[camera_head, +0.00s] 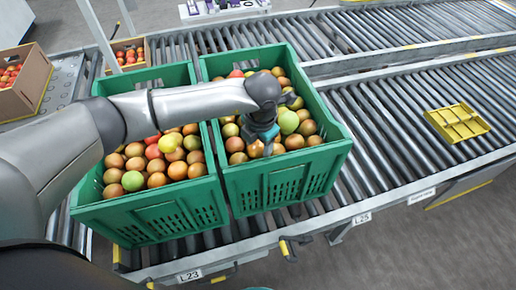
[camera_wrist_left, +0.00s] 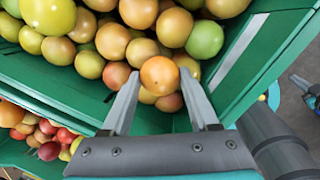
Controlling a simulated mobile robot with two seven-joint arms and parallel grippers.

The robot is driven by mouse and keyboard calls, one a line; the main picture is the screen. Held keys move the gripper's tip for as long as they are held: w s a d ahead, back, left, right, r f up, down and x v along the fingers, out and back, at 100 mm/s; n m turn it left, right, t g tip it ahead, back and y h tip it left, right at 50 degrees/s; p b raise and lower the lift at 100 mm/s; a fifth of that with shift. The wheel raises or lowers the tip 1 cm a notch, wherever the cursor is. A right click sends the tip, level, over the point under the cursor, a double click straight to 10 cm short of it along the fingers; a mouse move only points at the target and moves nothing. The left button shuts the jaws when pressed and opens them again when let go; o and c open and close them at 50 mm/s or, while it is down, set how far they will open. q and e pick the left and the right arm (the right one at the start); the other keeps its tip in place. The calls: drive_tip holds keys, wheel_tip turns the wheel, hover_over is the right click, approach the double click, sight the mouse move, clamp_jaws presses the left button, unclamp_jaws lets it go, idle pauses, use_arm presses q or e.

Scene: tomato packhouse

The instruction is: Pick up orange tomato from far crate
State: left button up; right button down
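The green crate on the right (camera_head: 290,180) is full of orange, red and green tomatoes. My left gripper (camera_head: 262,143) points down into it near its front side. In the left wrist view, an orange tomato (camera_wrist_left: 159,75) sits between the two fingertips of the left gripper (camera_wrist_left: 159,80) and fills the gap, seeming to touch both. In the head view the gripper and wrist partly hide the tomatoes there. My right gripper is not in view.
A second full green crate (camera_head: 168,222) stands close on the left, under my left arm. Both rest on a roller conveyor (camera_head: 385,135). A yellow tray (camera_head: 458,123) lies to the right, with free rollers between. Cardboard boxes of red tomatoes (camera_head: 27,90) stand at the left.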

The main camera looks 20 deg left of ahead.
use_arm(q)
drive_tip(key=shift+c, duration=1.1)
drive_tip(key=shift+r, duration=0.15)
